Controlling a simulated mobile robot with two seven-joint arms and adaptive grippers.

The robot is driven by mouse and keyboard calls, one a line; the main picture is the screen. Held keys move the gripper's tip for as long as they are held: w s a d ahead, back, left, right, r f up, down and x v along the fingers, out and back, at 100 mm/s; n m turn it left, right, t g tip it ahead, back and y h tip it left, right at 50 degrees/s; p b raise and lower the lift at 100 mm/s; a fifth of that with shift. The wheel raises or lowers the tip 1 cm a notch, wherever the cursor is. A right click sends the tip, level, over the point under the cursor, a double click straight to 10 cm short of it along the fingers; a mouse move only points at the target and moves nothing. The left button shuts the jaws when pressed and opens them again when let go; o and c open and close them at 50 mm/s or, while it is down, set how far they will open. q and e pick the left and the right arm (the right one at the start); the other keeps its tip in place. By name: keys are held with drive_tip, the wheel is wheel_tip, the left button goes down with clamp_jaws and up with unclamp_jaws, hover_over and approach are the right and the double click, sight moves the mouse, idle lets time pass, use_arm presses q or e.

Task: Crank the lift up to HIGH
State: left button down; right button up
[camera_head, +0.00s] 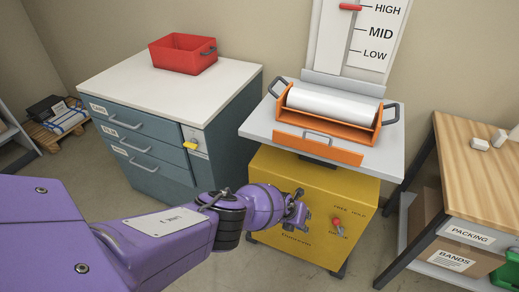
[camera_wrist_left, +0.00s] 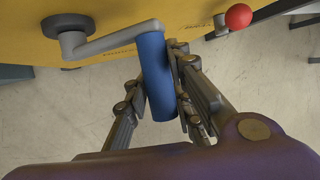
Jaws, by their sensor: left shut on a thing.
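The yellow lift (camera_head: 275,165) carries a pale platform (camera_head: 256,128) with an orange cradle holding a white roll (camera_head: 332,104). On the scale board (camera_head: 385,22) behind, the red pointer (camera_head: 350,7) sits level with HIGH. In the left wrist view, a grey crank arm (camera_wrist_left: 112,43) runs from its hub to a blue handle (camera_wrist_left: 154,65). My left gripper (camera_head: 299,212) is at the lift's front, its fingers shut around the blue handle. The gripper mostly hides the crank in the head view. A red-knobbed lever (camera_head: 337,223) stands right of the crank. My right gripper is out of view.
A blue drawer cabinet (camera_head: 150,175) with a red bin (camera_head: 183,55) on top stands at left. A wooden packing table (camera_head: 480,180) with boxes below stands at right, close to the lift. Bare floor lies in front of the cabinet.

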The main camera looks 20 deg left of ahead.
use_arm(q)
drive_tip(key=shift+w+d+r, duration=0.15)
drive_tip(key=shift+d+r, duration=0.1)
drive_tip(key=shift+d, duration=0.35)
drive_tip(key=c, duration=1.5)
unclamp_jaws()
drive_tip(key=shift+c, duration=0.2)
drive_tip(key=shift+a, duration=0.15)
drive_tip(key=shift+a, duration=0.2)
